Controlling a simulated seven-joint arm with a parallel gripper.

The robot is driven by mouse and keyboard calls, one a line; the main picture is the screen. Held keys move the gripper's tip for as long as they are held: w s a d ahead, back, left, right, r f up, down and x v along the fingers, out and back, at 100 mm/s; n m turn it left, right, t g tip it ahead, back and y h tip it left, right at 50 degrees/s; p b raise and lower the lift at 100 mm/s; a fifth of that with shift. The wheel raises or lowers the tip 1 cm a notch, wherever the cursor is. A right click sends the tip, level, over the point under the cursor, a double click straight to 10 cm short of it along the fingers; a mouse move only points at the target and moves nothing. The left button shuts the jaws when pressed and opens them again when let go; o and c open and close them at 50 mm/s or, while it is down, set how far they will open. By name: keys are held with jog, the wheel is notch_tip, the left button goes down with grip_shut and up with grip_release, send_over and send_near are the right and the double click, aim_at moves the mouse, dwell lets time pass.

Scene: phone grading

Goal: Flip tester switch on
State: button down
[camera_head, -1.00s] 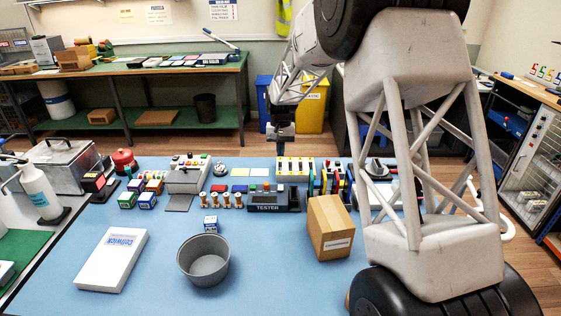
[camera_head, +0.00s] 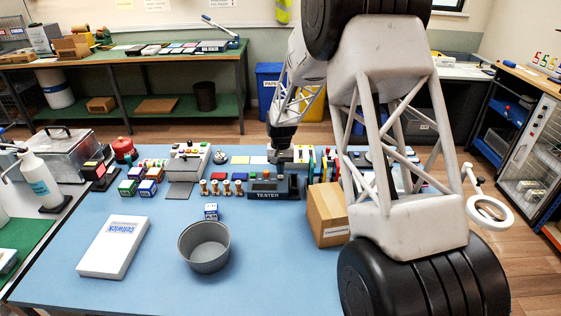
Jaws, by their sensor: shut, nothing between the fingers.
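The tester (camera_head: 268,195) is a dark box with a "TESTER" label, standing at the back middle of the blue mat. Small knobs or buttons show on its top, but its switch is too small to make out. My gripper (camera_head: 280,158) points down just behind and above the tester, with its tip close to the tester's top. It is shut and empty. I cannot tell whether it touches anything. It partly hides the yellow-and-white rack behind the tester.
Brass pegs (camera_head: 222,187) stand left of the tester. A cardboard box (camera_head: 326,214) stands close on its right. The mat's front middle is clear.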

jog(key=shift+s+f, duration=0.1)
jog(key=shift+f, duration=0.35)
